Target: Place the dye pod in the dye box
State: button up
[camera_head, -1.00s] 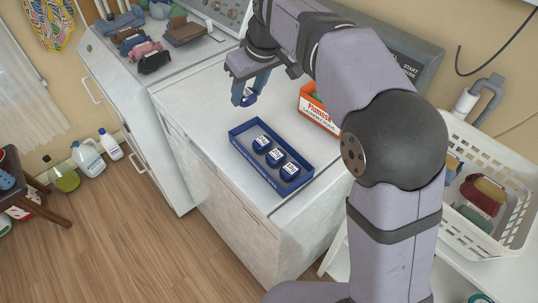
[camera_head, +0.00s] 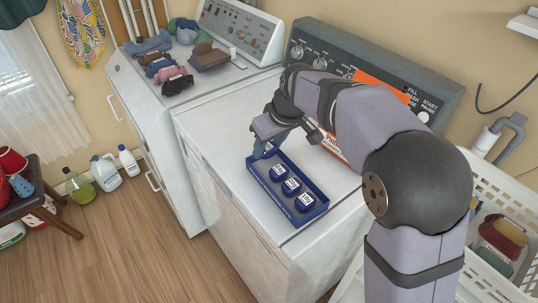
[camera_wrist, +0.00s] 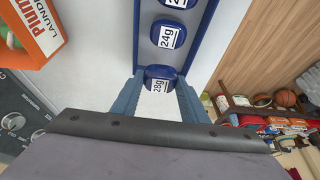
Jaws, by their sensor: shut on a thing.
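The dye box (camera_head: 264,189) is a long, open blue tray on the white machine top. Three round blue pods with white labels stand in a row in it: a near pod (camera_head: 305,202), a middle pod (camera_head: 291,187) and a far pod (camera_head: 279,173). My gripper (camera_head: 264,152) is at the box's far left end, pointing down. In the wrist view its blue fingers are shut on a blue dye pod (camera_wrist: 158,73) labelled 28g, in line with the row beside a 24g pod (camera_wrist: 167,35). I cannot tell whether the held pod touches the box floor.
An orange carton (camera_wrist: 28,25) stands beside the box, partly behind my arm in the head view. A grey control panel (camera_head: 310,48) runs along the back. A white basket (camera_head: 520,240) is at right. Folded clothes (camera_head: 170,65) lie on the neighbouring machine. The machine top left of the box is clear.

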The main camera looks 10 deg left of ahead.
aim_at(271, 150)
jog(key=shift+f, duration=1.9)
jog(key=shift+f, duration=0.2)
jog(key=o, duration=0.8)
jog(key=shift+o, duration=0.2)
jog(key=shift+r, duration=0.1)
jog(key=shift+r, duration=0.3)
jog(key=v, duration=1.1)
jog(key=shift+r+b, duration=0.35)
jog(key=shift+d, duration=0.1)
